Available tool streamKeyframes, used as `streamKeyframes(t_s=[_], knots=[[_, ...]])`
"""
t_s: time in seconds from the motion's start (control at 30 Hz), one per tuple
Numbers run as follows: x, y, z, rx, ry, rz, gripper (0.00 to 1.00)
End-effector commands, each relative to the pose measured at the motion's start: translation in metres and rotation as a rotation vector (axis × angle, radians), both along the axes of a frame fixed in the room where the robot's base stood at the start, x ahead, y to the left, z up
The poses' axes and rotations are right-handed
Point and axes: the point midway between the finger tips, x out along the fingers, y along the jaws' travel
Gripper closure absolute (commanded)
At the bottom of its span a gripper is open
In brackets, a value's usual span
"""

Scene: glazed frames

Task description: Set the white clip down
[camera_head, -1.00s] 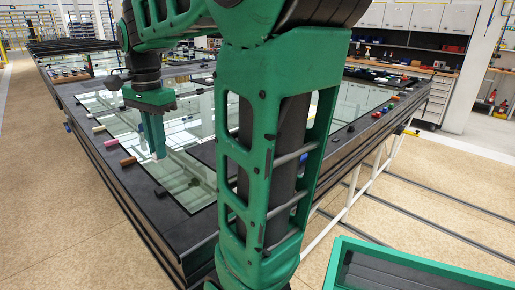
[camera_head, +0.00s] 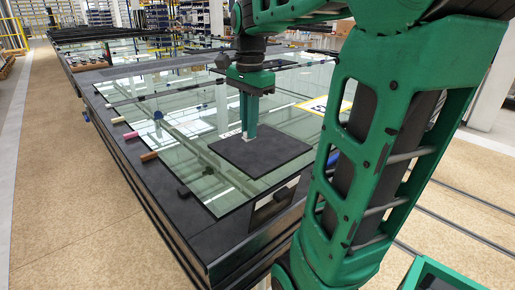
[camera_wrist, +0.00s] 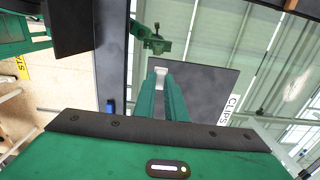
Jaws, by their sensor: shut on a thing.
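My gripper (camera_head: 248,132) points straight down over a dark square mat (camera_head: 281,157) on the glass. It is shut on the white clip (camera_head: 245,138), of which only a small pale part shows at the fingertips. The wrist view shows the white clip (camera_wrist: 160,76) between the green fingertips, with the mat (camera_wrist: 205,84) behind it. A white label reading "CLIPS" (camera_wrist: 231,110) is at the mat's edge. I cannot tell whether the clip touches the mat.
The mat lies on a large glass pane (camera_head: 185,125) in a dark frame table. Pink (camera_head: 131,135) and brown (camera_head: 149,156) pegs and a black block (camera_head: 183,191) sit along the left edge. A yellow-edged sign (camera_head: 313,105) lies behind the mat. The mat around the clip is clear.

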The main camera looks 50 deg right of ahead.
Motion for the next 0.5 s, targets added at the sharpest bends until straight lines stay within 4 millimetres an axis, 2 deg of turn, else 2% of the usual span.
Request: streamKeyframes(t_s=[0.27,0.37,0.5], knots=[[0.002,-0.001,-0.002,0.000,0.001,0.002,1.00],[0.008,-0.011,-0.010,0.001,0.004,0.001,1.00],[0.022,-0.034,-0.026,0.001,0.004,0.001,1.00]])
